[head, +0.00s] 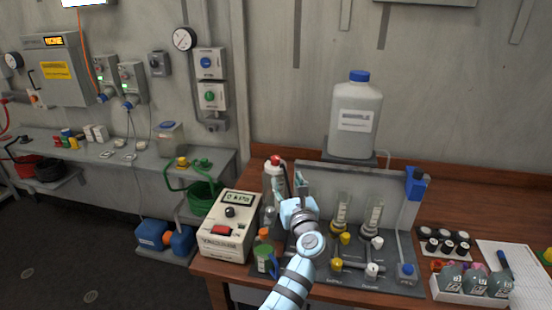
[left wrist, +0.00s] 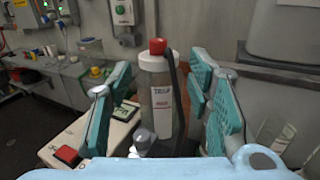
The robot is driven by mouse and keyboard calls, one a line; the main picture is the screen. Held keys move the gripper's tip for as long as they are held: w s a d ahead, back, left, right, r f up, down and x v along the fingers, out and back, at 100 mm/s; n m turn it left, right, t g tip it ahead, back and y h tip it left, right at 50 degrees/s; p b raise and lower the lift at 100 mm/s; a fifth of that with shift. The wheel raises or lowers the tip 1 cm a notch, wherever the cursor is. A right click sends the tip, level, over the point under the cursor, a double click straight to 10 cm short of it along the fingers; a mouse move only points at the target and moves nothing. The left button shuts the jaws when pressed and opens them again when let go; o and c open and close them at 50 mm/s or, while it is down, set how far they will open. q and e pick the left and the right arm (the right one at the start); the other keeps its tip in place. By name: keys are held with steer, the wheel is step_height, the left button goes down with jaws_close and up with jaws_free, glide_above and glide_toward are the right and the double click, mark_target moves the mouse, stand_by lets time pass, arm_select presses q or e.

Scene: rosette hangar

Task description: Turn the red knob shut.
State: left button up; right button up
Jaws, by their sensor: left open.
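The red knob (head: 275,160) sits on top of an upright pale grey bottle (head: 273,182) at the left end of the bench panel. In the left wrist view the red knob (left wrist: 157,46) stands ahead of my left gripper (left wrist: 162,82), between the lines of its teal fingers. The labelled bottle (left wrist: 160,95) shows below it, with a dark hose or rod along its right side. My left gripper (head: 297,190) is open and empty, just right of the bottle in the head view. I see no contact with the knob. My right gripper is not in view.
A cream meter box (head: 229,225) stands left of the bottle. An orange-capped container (head: 264,250) is close to my left arm. Glass tubes and valve knobs (head: 345,238) fill the panel to the right. A large blue-capped jug (head: 356,115) stands behind.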

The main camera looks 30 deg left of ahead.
mark_target(276, 161)
arm_select(q)
steer(key=shift+n, duration=0.4)
steer(key=x, duration=0.8)
steer(key=shift+w+a, duration=0.15)
steer(key=shift+a, duration=0.2)
steer(key=b+x, duration=0.4)
steer(key=x, duration=0.1)
steer(key=shift+w+f+b, duration=0.1)
steer(key=shift+f+b, duration=0.3)
steer(key=shift+w+a+r, duration=0.15)
steer(key=shift+a+r, duration=0.05)
steer(key=shift+a, duration=0.05)
steer(key=shift+r, duration=0.1)
